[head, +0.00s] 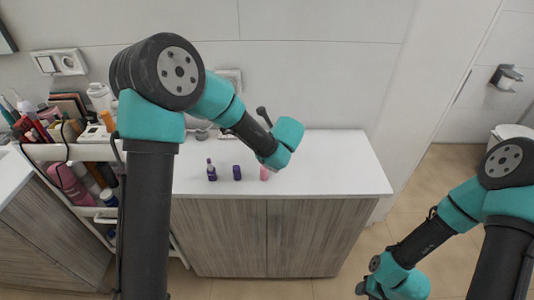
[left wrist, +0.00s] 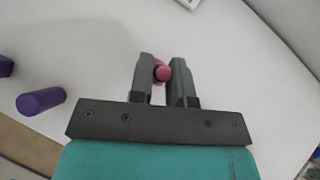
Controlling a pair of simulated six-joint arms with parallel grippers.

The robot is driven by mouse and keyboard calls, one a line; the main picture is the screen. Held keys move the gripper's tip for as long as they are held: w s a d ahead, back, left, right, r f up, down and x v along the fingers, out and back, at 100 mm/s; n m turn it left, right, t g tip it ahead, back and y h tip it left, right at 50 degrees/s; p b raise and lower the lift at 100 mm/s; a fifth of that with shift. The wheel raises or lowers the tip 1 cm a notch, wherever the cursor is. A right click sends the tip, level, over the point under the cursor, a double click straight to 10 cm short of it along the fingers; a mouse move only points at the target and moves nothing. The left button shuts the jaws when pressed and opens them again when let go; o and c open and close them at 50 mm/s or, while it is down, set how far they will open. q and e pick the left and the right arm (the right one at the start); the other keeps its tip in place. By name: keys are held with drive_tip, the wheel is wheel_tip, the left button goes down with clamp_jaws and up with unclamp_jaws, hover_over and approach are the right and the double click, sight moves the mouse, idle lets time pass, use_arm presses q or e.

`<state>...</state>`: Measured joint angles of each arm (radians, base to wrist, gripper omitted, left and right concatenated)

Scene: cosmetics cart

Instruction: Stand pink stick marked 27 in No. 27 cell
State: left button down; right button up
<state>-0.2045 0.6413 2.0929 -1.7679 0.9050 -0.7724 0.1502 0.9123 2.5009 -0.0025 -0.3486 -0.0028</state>
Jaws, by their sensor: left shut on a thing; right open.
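A pink stick (head: 264,173) stands over the white counter top, partly hidden by my left arm. In the left wrist view the pink stick (left wrist: 163,73) is seen end-on between the two jaws of my left gripper (left wrist: 162,68), which is shut on it. Whether its base touches the counter cannot be told. The mark 27 is not readable. No numbered cell can be made out; a pale object edge (left wrist: 188,2) is cut off at the top of the wrist view. My right gripper (head: 368,289) is open, low at the bottom right, away from the counter.
A purple stick (head: 237,172) and a dark purple bottle (head: 211,170) stand on the counter (head: 335,170), left of the pink stick. The purple stick also shows in the wrist view (left wrist: 40,101). A cart with cosmetics (head: 70,152) stands at left. The counter's right side is clear.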

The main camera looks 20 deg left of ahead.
use_arm(q)
wheel_tip(320, 180, up, 10)
idle(0.8)
idle(0.4)
drive_tip(key=s+a+r+m+t+h, duration=0.2)
drive_tip(key=s+r+m+h, duration=0.1)
drive_tip(key=s+m+h, duration=0.3)
drive_tip(key=s+m, duration=0.2)
drive_tip(key=s, duration=0.1)
drive_tip(key=shift+r, duration=0.3)
drive_tip(key=shift+a, duration=0.1)
